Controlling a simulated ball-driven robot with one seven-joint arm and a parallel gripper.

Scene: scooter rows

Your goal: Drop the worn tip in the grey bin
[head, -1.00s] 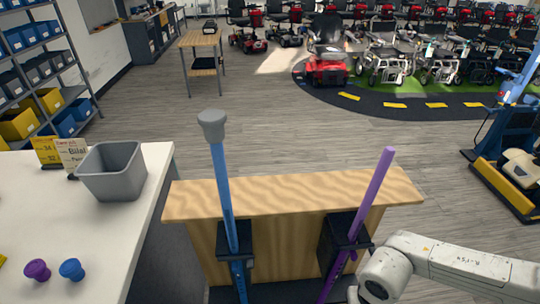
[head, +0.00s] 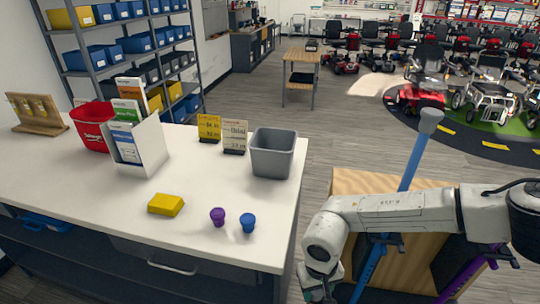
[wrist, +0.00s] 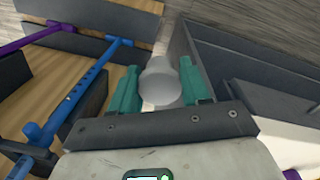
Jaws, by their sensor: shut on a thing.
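The worn tip (wrist: 160,84) is a pale grey rubber cap, held between the two teal fingers of my gripper (wrist: 158,76) in the wrist view. In the head view my gripper (head: 318,291) hangs low at the bottom edge, beside the counter's right end; the tip cannot be made out there. The grey bin (head: 271,161) stands open at the top on the white counter's right end, above and left of my gripper. Its inner floor is hidden.
On the counter (head: 100,190) are a purple tip (head: 217,217), a blue tip (head: 248,223), a yellow block (head: 166,205), price cards (head: 234,136), a leaflet holder (head: 138,148) and a red container (head: 92,127). A blue cane (head: 417,151) with a grey tip stands behind my arm.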

